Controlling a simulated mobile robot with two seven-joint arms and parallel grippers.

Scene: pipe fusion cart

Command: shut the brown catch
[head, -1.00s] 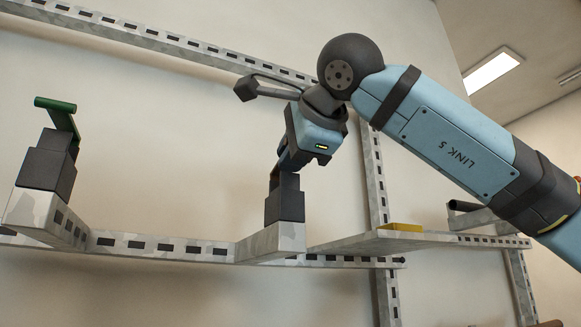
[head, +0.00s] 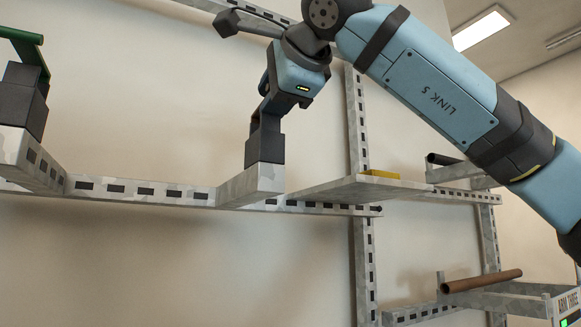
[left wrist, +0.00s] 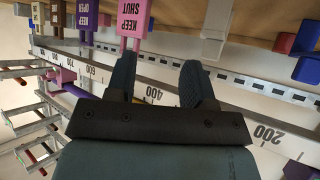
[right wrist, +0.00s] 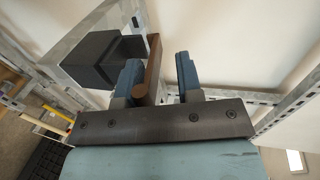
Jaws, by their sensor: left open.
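The brown catch shows in the right wrist view as a brown bar (right wrist: 151,66) beside a dark block (right wrist: 98,58) on a grey bracket. My right gripper (right wrist: 158,72) is open, with the bar between its fingers and nearer the left one. I cannot tell whether they touch. In the head view my right gripper (head: 268,108) reaches down to the dark block (head: 265,140) on the right-hand bracket; the brown bar is hidden there. My left gripper (left wrist: 160,80) is open and empty in the left wrist view, and is not in the head view.
A green-handled catch (head: 24,42) stands on the left bracket. A yellow piece (head: 381,174) lies on a grey shelf, with a separate brown bar (head: 482,281) lower right. In the left wrist view, a pink KEEP SHUT tag (left wrist: 131,14) and a purple KEEP OPEN tag (left wrist: 87,14) hang above a numbered rail.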

